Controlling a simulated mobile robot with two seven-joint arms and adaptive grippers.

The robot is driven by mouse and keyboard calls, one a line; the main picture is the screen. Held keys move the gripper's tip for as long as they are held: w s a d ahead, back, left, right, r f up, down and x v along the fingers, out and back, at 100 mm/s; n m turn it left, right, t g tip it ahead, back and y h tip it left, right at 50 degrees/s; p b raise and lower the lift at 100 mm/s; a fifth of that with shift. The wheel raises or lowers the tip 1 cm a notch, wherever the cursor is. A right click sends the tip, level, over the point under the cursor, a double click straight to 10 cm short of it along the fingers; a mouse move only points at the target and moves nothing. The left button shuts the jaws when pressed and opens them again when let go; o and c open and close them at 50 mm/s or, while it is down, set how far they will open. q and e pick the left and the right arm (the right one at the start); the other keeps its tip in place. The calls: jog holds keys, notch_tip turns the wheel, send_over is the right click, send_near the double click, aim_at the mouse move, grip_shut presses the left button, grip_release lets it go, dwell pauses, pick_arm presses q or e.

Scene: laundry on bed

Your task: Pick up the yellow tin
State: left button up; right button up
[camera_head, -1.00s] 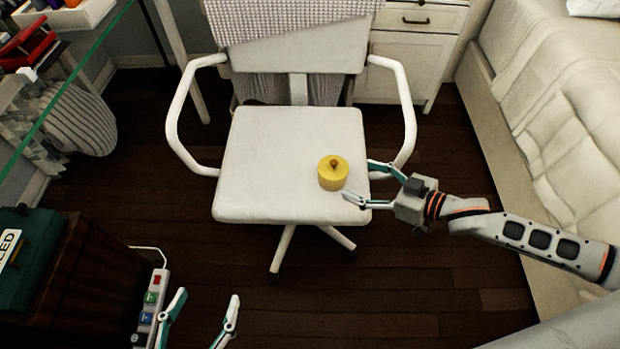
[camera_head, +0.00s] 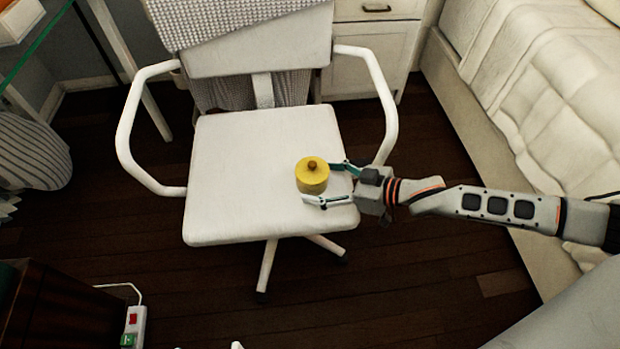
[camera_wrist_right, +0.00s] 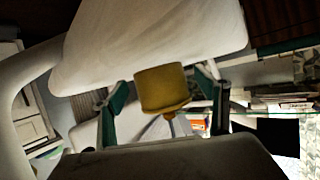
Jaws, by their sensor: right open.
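The yellow tin (camera_head: 312,181), round with a small brown knob on its lid, stands upright on the white chair seat (camera_head: 240,180) near its right edge. My right gripper (camera_head: 320,182) is open and reaches in from the right. Its fingers lie on the far and near sides of the tin, with the tin partly inside the gap. The right wrist view shows the tin (camera_wrist_right: 160,88) between the two fingers, apparently with gaps on both sides. Only a small tip of my left gripper (camera_head: 237,345) shows at the bottom edge.
The chair's white armrests (camera_head: 385,100) rise on both sides, the right one just behind my right gripper. A grey knitted cloth (camera_head: 215,85) hangs over the backrest. The bed (camera_head: 530,110) is at right, a white drawer cabinet (camera_head: 370,60) behind. The seat's left part is clear.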

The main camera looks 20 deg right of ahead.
jog(key=shift+w+a+f, duration=0.15)
jog(key=shift+w, duration=0.15)
jog(key=c, duration=1.6)
jog(key=shift+o, duration=0.2)
jog(key=shift+a, duration=0.1)
jog(key=shift+r, duration=0.25)
